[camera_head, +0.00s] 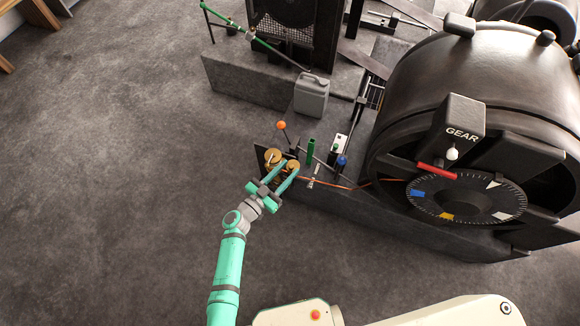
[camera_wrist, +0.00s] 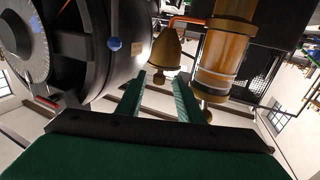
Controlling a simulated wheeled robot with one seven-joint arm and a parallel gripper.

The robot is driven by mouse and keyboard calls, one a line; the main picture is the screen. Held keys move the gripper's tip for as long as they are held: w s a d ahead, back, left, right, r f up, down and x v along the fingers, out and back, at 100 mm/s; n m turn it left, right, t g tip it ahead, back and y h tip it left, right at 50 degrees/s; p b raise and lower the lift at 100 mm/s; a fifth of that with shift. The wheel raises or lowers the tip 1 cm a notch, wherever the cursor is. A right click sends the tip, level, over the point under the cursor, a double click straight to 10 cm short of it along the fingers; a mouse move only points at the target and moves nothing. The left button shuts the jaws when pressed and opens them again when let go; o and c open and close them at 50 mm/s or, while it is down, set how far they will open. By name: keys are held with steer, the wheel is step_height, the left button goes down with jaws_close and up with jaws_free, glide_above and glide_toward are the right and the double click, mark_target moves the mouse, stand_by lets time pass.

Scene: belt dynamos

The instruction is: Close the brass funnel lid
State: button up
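Two small brass tops stand close together on the dark block in the head view, a left one (camera_head: 272,155) and a right one (camera_head: 293,164). I cannot tell which bears the funnel lid or how its hinge stands. In the wrist view a brass cone-shaped piece (camera_wrist: 165,50) shows just beyond the fingertips, roughly in line with the gap. A brass and clear cylinder (camera_wrist: 225,58) stands to its right, near the right finger. My gripper (camera_head: 288,168), also in the wrist view (camera_wrist: 159,79), is open. Its green fingers are apart with nothing visibly held; contact cannot be told.
An orange-knobbed lever (camera_head: 281,125), a green handle (camera_head: 311,150) and a blue knob (camera_head: 341,160) stand close by. The large black dynamo (camera_head: 480,90) and its dial (camera_head: 466,199) fill the right. A grey canister (camera_head: 311,94) stands behind. Floor (camera_head: 120,170) at left is clear.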

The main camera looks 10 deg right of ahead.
steer(key=v, duration=0.8)
steer(key=shift+a, duration=0.15)
steer(key=s+a+r+n+t+y, duration=0.2)
steer(key=s+a+r+y, duration=0.15)
steer(key=s, duration=0.45)
steer(key=s+a+r+n+t+y, duration=0.1)
steer(key=s+a+r+t+y, duration=0.3)
steer(key=s, duration=0.5)
steer(key=s+d+r+n+y, duration=0.2)
steer(key=s+r+n+y, duration=0.1)
steer(key=s+r, duration=0.2)
steer(key=s+d+r+n+g+y, duration=0.1)
steer(key=s+d+r+n+y, duration=0.2)
steer(key=s+r, duration=0.3)
steer(key=shift+s+d+r+n+y, duration=0.25)
steer(key=shift+s+r+n+y, duration=0.15)
steer(key=shift+n, duration=0.4)
